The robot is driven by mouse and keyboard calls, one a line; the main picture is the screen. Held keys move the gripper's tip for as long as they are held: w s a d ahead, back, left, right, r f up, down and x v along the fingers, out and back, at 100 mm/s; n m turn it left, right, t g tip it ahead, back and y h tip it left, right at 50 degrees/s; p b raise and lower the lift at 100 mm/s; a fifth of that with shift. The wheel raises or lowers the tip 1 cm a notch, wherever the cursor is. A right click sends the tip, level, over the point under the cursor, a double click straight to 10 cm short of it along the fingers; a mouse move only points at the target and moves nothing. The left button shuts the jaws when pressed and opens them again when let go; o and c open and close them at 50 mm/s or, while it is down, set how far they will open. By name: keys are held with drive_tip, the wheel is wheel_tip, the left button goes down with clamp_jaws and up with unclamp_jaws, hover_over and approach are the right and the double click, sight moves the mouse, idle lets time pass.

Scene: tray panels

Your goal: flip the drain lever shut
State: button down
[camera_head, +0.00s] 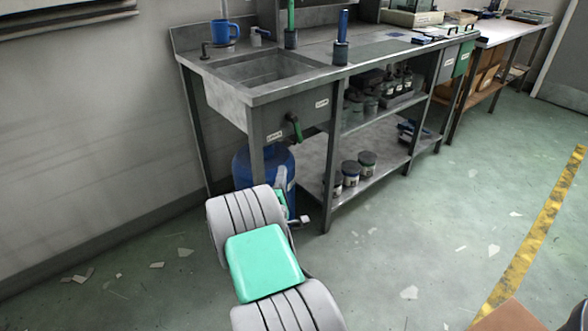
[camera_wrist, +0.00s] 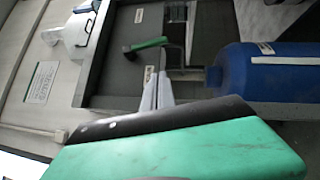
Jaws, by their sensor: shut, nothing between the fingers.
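The drain lever (camera_head: 294,126) has a green handle and sits on the grey front panel of the sink, between two small white labels. In the head view its handle hangs down, slightly tilted. In the wrist view the lever (camera_wrist: 147,46) lies just beyond my fingertips, and the picture is turned on its side. My gripper (camera_head: 280,173) is below the lever, in front of the blue cylinder, pointing up toward the panel. Its grey fingers (camera_wrist: 155,88) are together and empty. I see a gap between them and the lever; contact is not apparent.
A blue cylinder (camera_head: 240,165) stands under the sink (camera_head: 262,70), close to my gripper. A table leg (camera_head: 333,160) and a lower shelf (camera_head: 375,165) with jars are to the right. Floor to the left is mostly open.

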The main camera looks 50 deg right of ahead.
idle(0.3)
drive_tip(key=p, duration=0.2)
approach(295, 128)
drive_tip(key=w+d+f, duration=0.3)
drive_tip(key=w+f, duration=0.1)
drive_tip(key=w, duration=0.1)
drive_tip(key=d, duration=0.2)
drive_tip(key=s+d+r, duration=0.1)
drive_tip(key=shift+d, duration=0.1)
drive_tip(key=shift+w+f+n, duration=0.2)
drive_tip(key=shift+n, duration=0.2)
